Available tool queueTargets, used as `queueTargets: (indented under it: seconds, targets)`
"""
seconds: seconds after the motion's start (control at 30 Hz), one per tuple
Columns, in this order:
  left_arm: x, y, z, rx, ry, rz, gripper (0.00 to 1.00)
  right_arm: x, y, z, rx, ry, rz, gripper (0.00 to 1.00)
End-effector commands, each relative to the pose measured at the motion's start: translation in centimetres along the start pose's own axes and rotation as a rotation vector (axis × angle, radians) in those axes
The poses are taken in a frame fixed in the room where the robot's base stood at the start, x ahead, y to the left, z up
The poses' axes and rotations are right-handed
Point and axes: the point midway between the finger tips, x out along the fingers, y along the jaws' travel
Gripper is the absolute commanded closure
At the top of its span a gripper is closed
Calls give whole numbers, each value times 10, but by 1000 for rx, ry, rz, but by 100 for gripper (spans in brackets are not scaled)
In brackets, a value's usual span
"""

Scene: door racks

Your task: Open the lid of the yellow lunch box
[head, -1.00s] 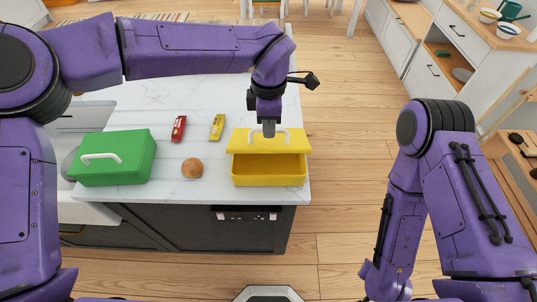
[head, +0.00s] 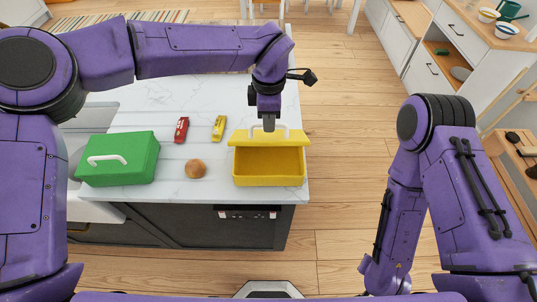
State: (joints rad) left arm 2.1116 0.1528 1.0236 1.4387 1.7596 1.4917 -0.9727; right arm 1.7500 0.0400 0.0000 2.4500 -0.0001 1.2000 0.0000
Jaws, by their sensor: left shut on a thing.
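The yellow lunch box (head: 268,180) stands on the white marble counter near its front right corner. Its lid (head: 248,138) is raised and tilted back, and the yellow inside shows as empty. A white handle sits on the lid. My left gripper (head: 268,126) comes down from above at the lid's handle and is shut on it; the fingertips partly hide the handle. My right arm hangs at the right over the floor, and its gripper is out of view.
A closed green lunch box (head: 130,165) stands at the counter's left. A round brown bun (head: 195,169), a red toy car (head: 181,130) and a yellow toy car (head: 218,128) lie between the boxes. The counter (head: 170,95) behind them is clear.

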Motion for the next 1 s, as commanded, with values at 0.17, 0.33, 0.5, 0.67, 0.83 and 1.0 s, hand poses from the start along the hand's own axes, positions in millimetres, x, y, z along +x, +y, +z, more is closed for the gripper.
queueTargets:
  seconds: [0.17, 0.33, 0.5, 0.67, 0.83, 1.0]
  targets:
    - [-3, 4, 0, 0, 0, -1, 95, -7, 1, -3, 0, 0, 0, 57]
    - [-2, 4, 0, 0, 0, 0, 95, -6, 1, -2, 0, 0, 0, 57]
    - [-3, 6, 0, -1, 0, 0, 95, -6, 0, -2, 0, 0, 0, 57]
    - [-6, 13, 0, -1, -1, 1, 95, -6, 1, -2, 0, 0, 0, 57]
    - [-8, 17, 0, -1, 0, 0, 95, -6, 0, -2, 0, 0, 0, 57]
    - [-8, 17, 0, -1, 0, 0, 95, -6, 1, -2, 0, 0, 0, 57]
